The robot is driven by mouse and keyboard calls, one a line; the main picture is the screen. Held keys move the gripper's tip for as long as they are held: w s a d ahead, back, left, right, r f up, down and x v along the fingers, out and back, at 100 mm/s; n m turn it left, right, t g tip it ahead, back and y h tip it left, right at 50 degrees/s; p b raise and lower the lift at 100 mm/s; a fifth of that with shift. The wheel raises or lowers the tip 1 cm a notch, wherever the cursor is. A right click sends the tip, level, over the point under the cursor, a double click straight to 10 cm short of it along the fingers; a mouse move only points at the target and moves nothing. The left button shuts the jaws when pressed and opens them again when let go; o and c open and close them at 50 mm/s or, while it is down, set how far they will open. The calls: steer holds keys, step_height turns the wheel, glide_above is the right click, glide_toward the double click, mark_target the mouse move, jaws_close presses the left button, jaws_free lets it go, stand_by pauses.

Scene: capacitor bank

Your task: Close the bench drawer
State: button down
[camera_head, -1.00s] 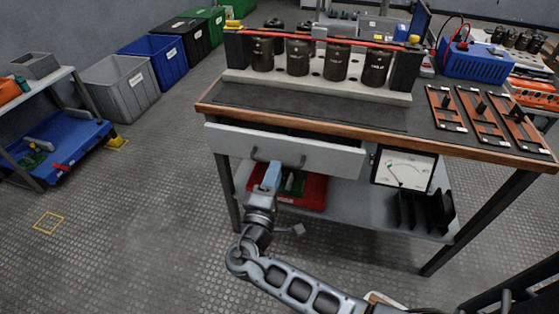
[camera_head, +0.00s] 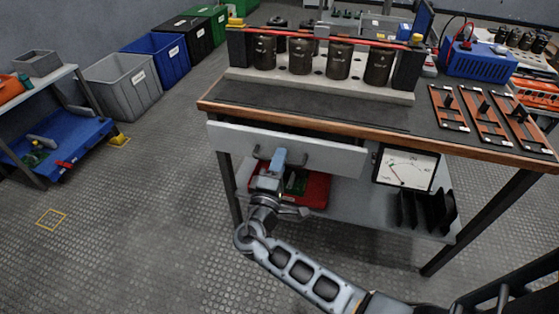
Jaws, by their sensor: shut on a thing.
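The bench drawer (camera_head: 335,158) has a light grey front and stands partly open under the bench's wooden edge. A dark gap shows above its front. Its dark bar handle (camera_head: 262,152) is on the front, left of the middle. My gripper (camera_head: 278,156) comes from below and is shut on the handle, with its blue-grey fingers covering part of the bar. The exact contact is small and partly hidden by the fingers.
The bench top (camera_head: 300,107) carries a capacitor rack (camera_head: 320,88). Below the drawer, a red tray (camera_head: 317,190) sits on the lower shelf (camera_head: 350,215). A panel meter (camera_head: 405,168) hangs right of the drawer.

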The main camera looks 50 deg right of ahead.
stand_by(0.3)
steer(key=d+b, duration=0.1)
steer(key=d, duration=0.1)
steer(key=w+d, duration=0.1)
steer(key=shift+w+d+f+b, duration=0.15)
steer(key=shift+d+b, duration=0.25)
steer(key=shift+d, duration=0.15)
steer(key=c, duration=1.3)
jaws_free()
steer(key=shift+d, duration=0.1)
steer(key=shift+c, duration=0.2)
steer(key=v, duration=0.8)
steer(key=shift+r, duration=0.25)
steer(key=shift+w, duration=0.1)
